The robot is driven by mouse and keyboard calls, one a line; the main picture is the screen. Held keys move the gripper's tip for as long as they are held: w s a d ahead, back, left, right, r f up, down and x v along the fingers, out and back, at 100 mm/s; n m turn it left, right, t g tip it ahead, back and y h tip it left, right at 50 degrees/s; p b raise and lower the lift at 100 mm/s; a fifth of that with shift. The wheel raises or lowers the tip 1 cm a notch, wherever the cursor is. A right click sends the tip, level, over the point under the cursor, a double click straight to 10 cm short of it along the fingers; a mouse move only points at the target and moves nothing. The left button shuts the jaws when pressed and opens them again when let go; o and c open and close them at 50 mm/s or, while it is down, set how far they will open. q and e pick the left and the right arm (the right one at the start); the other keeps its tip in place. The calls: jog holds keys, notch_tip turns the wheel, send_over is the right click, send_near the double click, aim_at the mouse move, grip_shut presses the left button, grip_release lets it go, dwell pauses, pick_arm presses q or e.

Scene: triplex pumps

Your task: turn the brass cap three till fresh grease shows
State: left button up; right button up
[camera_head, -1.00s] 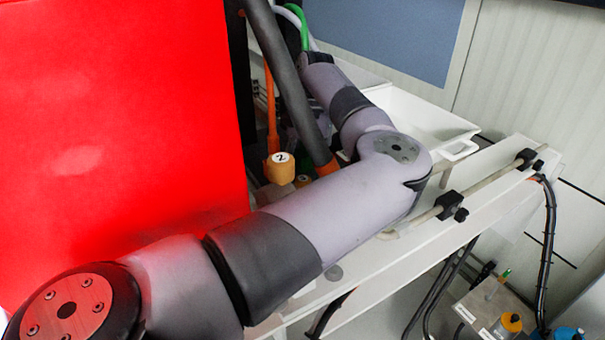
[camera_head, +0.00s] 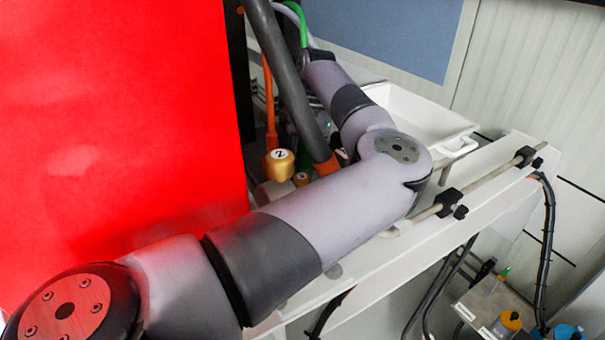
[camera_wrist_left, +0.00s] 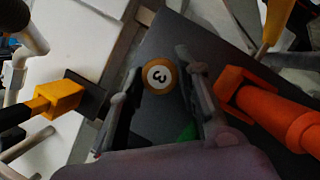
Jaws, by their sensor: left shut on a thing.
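The brass cap three (camera_wrist_left: 160,76) shows in the left wrist view, a round yellow-brass cap with a white disc marked 3. My left gripper (camera_wrist_left: 156,84) has its two fingers on either side of the cap and is shut on it. Whether grease shows at the cap cannot be told. In the head view my left arm reaches up past the middle, and its gripper and cap three cannot be made out. My right gripper is in neither view.
A brass cap marked 2 (camera_head: 279,162) stands beside my arm in the head view. A large red panel (camera_head: 110,130) fills the left. A dark hose with an orange end (camera_head: 325,164) runs close by. A white tray (camera_head: 425,118) lies behind my arm. An orange fitting (camera_wrist_left: 270,105) is right of the fingers.

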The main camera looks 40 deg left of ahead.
pick_arm(q)
jog(key=m+b, duration=0.1)
jog(key=m+y+b, duration=0.1)
jog(key=m+b, duration=0.1)
jog(key=m, duration=0.1)
jog(key=shift+d+f, duration=0.15)
jog(key=shift+f, duration=0.1)
jog(key=m+y+b, duration=0.2)
jog(key=m+b, duration=0.1)
jog(key=shift+d+m, duration=0.1)
jog(key=shift+m, duration=0.2)
jog(key=m+y+b, duration=0.1)
jog(key=m+b, duration=0.1)
jog(key=m, duration=0.1)
jog(key=shift+d+r+m+t+y+b, duration=0.15)
jog(key=shift+m+t+y+b, duration=0.2)
jog(key=shift+m+b, duration=0.8)
jog(key=shift+m, duration=0.35)
jog(key=shift+r, duration=0.1)
jog(key=o, duration=1.2)
jog(key=shift+c, duration=0.2)
